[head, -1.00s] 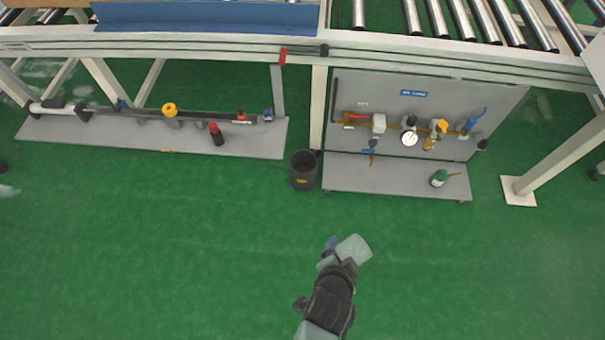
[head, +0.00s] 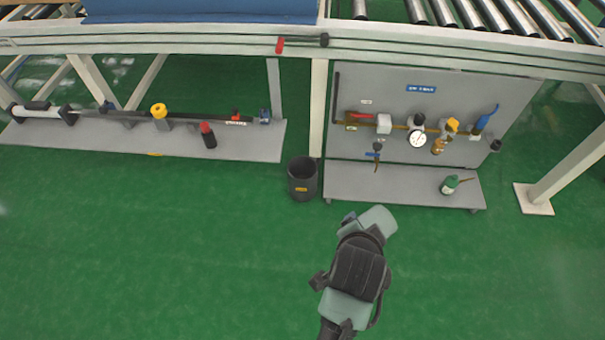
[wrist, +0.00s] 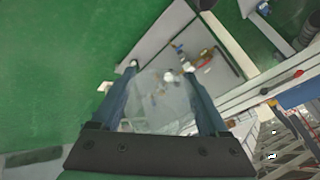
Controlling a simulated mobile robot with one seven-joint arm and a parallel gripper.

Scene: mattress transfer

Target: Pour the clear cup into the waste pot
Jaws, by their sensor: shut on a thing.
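My gripper (wrist: 159,70) has two dark blue fingers closed on the clear cup (wrist: 160,103) in the wrist view. The cup is transparent, so the panel shows through it, and I cannot make out any contents. In the head view my arm is at lower centre, below and right of the pot. Its wrist hides the fingers and the cup there.
A grey stand with an upright panel (head: 400,105) carries valves and a gauge. A low grey platform (head: 110,140) with a red-capped bottle (head: 208,135) is at left. A roller conveyor frame (head: 400,42) spans the back. The front floor is clear.

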